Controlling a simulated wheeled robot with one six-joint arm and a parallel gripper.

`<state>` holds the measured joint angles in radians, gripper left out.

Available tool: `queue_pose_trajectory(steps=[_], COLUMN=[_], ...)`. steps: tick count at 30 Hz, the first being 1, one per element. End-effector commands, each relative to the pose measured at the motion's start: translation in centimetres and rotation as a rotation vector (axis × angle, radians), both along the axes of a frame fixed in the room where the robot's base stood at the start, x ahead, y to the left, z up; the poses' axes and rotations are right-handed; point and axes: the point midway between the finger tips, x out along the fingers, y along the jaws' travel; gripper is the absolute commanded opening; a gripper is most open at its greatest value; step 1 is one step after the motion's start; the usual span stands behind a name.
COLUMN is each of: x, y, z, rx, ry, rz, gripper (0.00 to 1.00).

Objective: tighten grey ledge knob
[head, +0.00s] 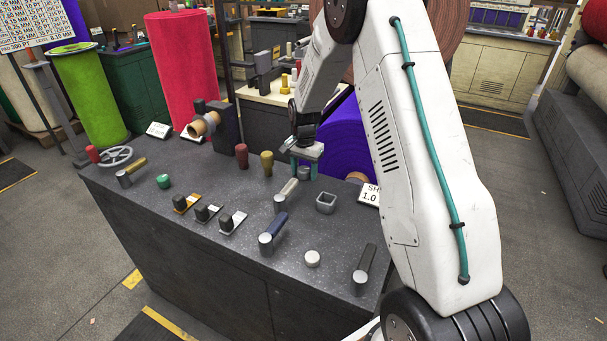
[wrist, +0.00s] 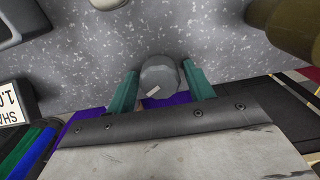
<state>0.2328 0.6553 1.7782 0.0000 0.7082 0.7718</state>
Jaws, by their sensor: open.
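The grey knob (wrist: 160,74) is a short grey round cap with a pale pointer mark on its face. It stands near the back edge of the dark speckled bench top (head: 205,255). In the head view the knob (head: 304,173) shows small under my gripper (head: 304,165). My gripper's two teal fingers are open, one on each side of the knob, and it also shows in the wrist view (wrist: 162,88). Narrow gaps seem to show between fingers and knob; contact is not clear. The knob's base is hidden.
A silver-ended lever (head: 286,196) and a square grey socket (head: 326,202) stand close in front. An olive handle (head: 267,162) and a red one (head: 242,155) stand to the left. A white sign (head: 371,193) is at the right. A purple roll (head: 340,140) lies behind the bench.

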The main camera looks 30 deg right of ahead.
Motion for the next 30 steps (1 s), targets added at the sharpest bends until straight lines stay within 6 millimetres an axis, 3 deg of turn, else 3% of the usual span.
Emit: queue_pose_trajectory(steps=[6,11,16,24,30], x=[0.01,0.01,0.00,-0.07,-0.10], y=[0.01,0.01,0.00,-0.01,-0.01], z=[0.08,0.08,0.06,0.01,-0.03], rx=[0.000,0.000,0.000,0.000,0.000], ry=[0.000,0.000,0.000,0.000,0.000], rz=[0.001,0.001,-0.051,-0.451,-0.592], gripper=[0.50,0.08,0.08,0.08,0.08])
